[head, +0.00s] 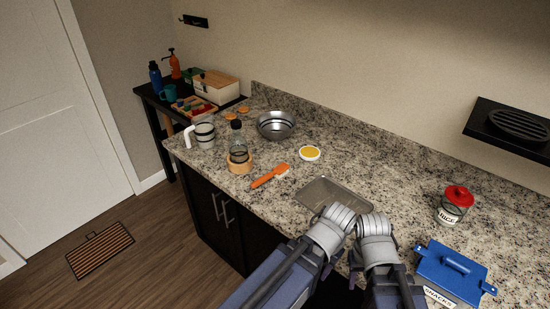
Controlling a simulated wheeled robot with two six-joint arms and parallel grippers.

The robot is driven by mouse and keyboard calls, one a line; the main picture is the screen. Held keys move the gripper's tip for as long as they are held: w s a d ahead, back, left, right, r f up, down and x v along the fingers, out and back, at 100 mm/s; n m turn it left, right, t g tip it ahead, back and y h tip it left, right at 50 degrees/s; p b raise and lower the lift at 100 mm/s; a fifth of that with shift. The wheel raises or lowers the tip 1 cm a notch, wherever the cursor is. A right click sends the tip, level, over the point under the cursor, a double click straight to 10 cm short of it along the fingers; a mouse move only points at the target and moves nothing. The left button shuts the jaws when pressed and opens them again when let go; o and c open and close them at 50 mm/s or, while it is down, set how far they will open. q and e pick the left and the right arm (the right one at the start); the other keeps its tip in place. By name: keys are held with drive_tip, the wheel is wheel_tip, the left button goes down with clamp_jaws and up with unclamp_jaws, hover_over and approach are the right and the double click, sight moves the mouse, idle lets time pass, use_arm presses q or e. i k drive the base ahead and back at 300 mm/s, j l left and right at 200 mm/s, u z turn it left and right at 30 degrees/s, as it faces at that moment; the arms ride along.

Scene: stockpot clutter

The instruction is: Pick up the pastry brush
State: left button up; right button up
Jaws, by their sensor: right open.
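The pastry brush (268,177) lies flat on the granite counter, left of the middle. It has an orange handle, and its pale bristle end points to the upper right. Two grey ribbed arm ends of mine rise side by side from the bottom of the head view. My right gripper (374,228) is open, at the counter's front edge, well to the right of the brush and apart from it. My left arm's end (334,226) is beside it; its jaws cannot be made out. Nothing covers the brush.
A grey tray (335,197) lies between the brush and my arms. A glass bottle on a wooden base (239,165), a striped mug (204,133), a metal bowl (276,125) and a yellow-topped dish (310,153) surround the brush. A red-lidded jar (454,205) and blue snacks box (450,272) stand right.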

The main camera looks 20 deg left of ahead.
sight(280, 171)
drive_tip(key=i+j, duration=0.1)
drive_tip(key=j, duration=1.35)
drive_tip(key=i+j+z, duration=0.1)
drive_tip(key=j, duration=1.3)
